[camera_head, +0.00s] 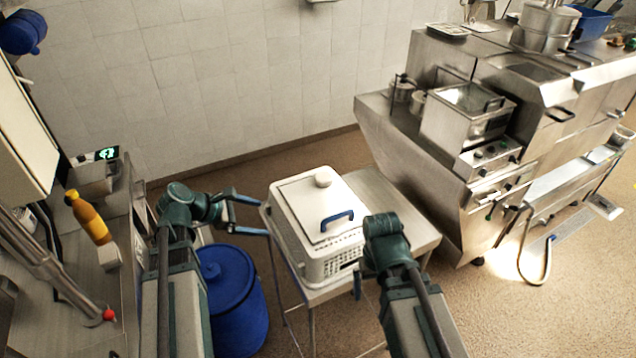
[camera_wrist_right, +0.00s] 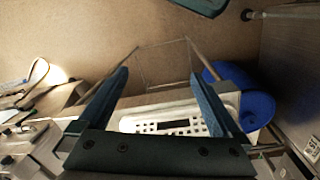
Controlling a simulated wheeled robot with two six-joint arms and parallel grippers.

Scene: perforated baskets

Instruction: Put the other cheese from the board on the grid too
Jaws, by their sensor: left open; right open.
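A white perforated basket (camera_head: 335,262) stands on a small steel table, with a flat white board-like panel (camera_head: 308,207) on top. A blue handle (camera_head: 337,219) lies at the panel's front right. A small white rounded piece (camera_head: 322,177) sits at its back edge; I cannot tell if it is a cheese. No grid is clearly seen. My left gripper (camera_head: 250,214) is open and empty, left of the basket. My right gripper is mostly hidden behind its wrist in the head view; in the right wrist view (camera_wrist_right: 158,73) it is open and empty, by the basket's perforated side (camera_wrist_right: 165,121).
The steel table (camera_head: 400,212) has bare room right of the basket. A blue barrel (camera_head: 228,290) stands on the floor at left. A steel fryer unit (camera_head: 468,115) is at the right. An orange bottle (camera_head: 90,220) stands on the left counter.

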